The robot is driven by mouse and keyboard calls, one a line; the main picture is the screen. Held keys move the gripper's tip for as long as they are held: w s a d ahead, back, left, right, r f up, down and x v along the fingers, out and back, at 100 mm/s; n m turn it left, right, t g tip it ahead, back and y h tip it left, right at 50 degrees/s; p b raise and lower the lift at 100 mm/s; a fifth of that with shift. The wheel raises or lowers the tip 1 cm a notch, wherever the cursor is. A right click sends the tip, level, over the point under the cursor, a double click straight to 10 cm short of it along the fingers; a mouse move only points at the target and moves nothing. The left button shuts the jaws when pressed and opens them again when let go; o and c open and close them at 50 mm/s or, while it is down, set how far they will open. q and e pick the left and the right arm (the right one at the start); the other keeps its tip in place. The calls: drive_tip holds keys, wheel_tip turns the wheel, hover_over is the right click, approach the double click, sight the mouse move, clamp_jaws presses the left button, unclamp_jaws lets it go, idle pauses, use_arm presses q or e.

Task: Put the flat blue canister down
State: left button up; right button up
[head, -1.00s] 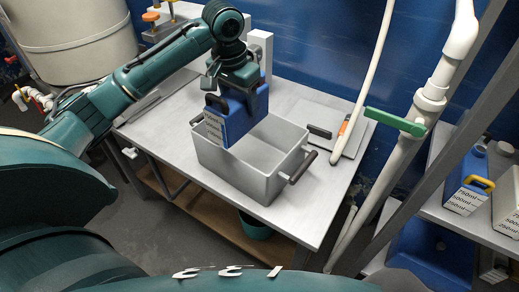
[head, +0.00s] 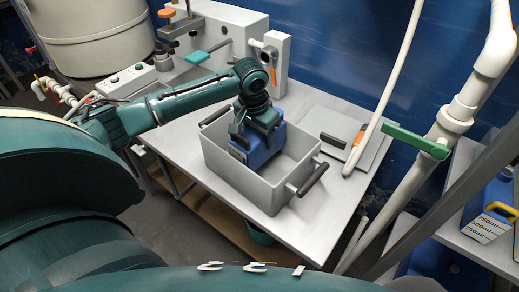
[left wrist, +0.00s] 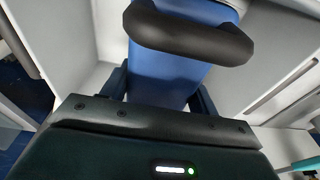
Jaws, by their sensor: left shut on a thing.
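The flat blue canister (head: 263,154) is inside the grey bin (head: 232,177), in its back left part, with its lower portion below the rim. My left gripper (head: 256,130) is shut on the canister from above. In the left wrist view the blue canister (left wrist: 165,75) fills the middle, with its dark handle loop (left wrist: 190,38) across it. The canister looks nearly upright. I cannot tell whether its base touches the bin floor. My right gripper is not in view.
The bin stands on a pale metal table (head: 305,222), with dark handles on its sides. A flat grey plate (head: 330,125) lies to the right. A white control box (head: 127,80) stands behind my arm. A white pipe with a green lever (head: 416,141) rises at right.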

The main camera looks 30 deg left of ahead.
sight(257, 132)
use_arm(q)
drive_tip(key=shift+f, duration=2.75)
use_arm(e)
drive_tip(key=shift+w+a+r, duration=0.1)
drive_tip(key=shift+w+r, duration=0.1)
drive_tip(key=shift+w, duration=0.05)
use_arm(q)
drive_tip(key=o, duration=1.7)
drive_tip(key=shift+f, duration=0.2)
drive_tip(key=r, duration=0.3)
drive_tip(key=s+r, duration=0.1)
drive_tip(key=r, duration=0.7)
drive_tip(key=shift+s+a+r+p, duration=0.1)
drive_tip(key=shift+s+p, duration=0.2)
drive_tip(key=shift+s, duration=0.05)
drive_tip(key=shift+r, duration=0.45)
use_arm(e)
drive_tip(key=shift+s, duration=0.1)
use_arm(q)
drive_tip(key=shift+s, duration=0.1)
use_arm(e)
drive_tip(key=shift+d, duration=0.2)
